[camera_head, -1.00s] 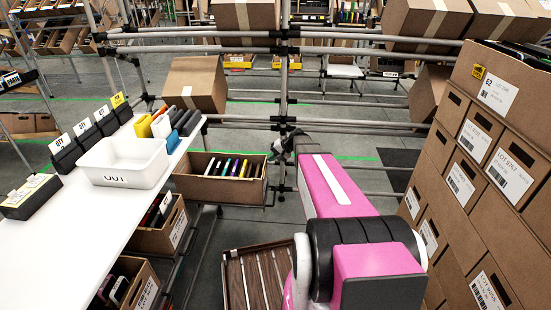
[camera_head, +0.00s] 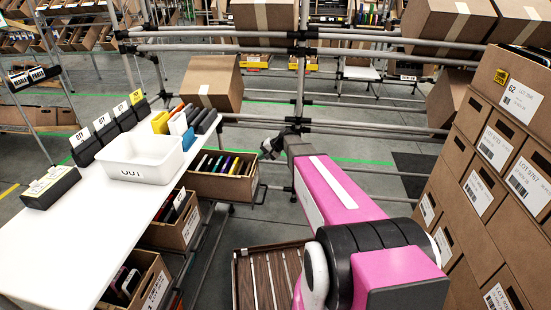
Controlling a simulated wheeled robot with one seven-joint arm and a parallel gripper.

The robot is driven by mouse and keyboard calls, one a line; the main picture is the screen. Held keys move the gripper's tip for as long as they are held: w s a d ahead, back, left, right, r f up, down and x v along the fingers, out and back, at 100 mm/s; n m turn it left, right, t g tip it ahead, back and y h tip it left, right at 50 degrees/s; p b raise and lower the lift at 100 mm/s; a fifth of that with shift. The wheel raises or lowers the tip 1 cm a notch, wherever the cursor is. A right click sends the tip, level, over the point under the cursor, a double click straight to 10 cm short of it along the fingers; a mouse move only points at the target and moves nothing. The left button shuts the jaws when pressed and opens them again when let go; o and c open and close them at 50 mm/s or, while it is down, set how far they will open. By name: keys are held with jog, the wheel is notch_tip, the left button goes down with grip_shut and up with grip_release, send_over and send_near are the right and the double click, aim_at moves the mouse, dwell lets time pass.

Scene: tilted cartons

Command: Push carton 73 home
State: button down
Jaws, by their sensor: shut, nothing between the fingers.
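No number 73 is readable on any carton, so I cannot tell which one is carton 73. A plain brown carton (camera_head: 204,83) sits tilted on the rails of the rack. More tilted cartons rest higher up: one at the top middle (camera_head: 265,14), one at the top right (camera_head: 448,22), and one lower at the right (camera_head: 449,98). My gripper (camera_head: 268,148) is small and dark at the far end of my pink arm. It appears shut and empty, left of the rack's upright post and below the tilted carton, apart from it in the picture.
A white bench (camera_head: 110,215) with a white tote (camera_head: 143,160) and label stands fills the left. An open carton of coloured items (camera_head: 222,183) stands beside its end. Stacked cartons, one labelled 62 (camera_head: 520,92), wall the right. Metal rails (camera_head: 340,124) cross ahead.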

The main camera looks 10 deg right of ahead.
aim_at(215, 155)
jog(key=w+a, duration=0.2)
jog(key=a, duration=0.4)
jog(key=w+a, duration=0.2)
jog(key=a, duration=0.5)
jog(key=w+a, duration=0.2)
jog(key=a, duration=0.5)
jog(key=shift+w+a, duration=0.15)
jog(key=shift+w, duration=0.25)
jog(key=shift+a, duration=0.15)
